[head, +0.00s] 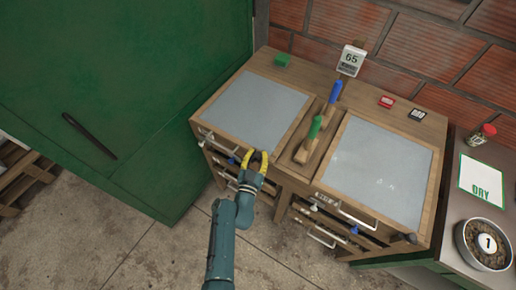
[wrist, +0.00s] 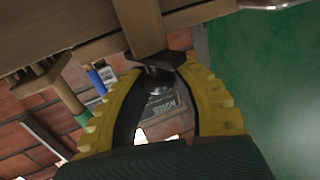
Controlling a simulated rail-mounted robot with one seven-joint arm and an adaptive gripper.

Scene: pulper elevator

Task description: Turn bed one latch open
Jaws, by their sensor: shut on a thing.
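The left bed, a wooden frame with a grey panel (head: 255,108), is at the middle of the head view. My gripper (head: 255,157), with yellow fingers, is at its front right corner. In the wrist view, the fingers (wrist: 157,85) are on either side of a dark latch (wrist: 158,62) with a round knob, and shut on it. The latch sits on a wooden post of the frame. In the head view my fingers hide this latch. A similar dark latch (head: 408,238) shows at the right bed's front right corner.
The right bed (head: 376,170) stands beside it. Metal pull handles (head: 218,145) stick out along the front. A large green cabinet (head: 115,100) is at left. The concrete floor in front is clear.

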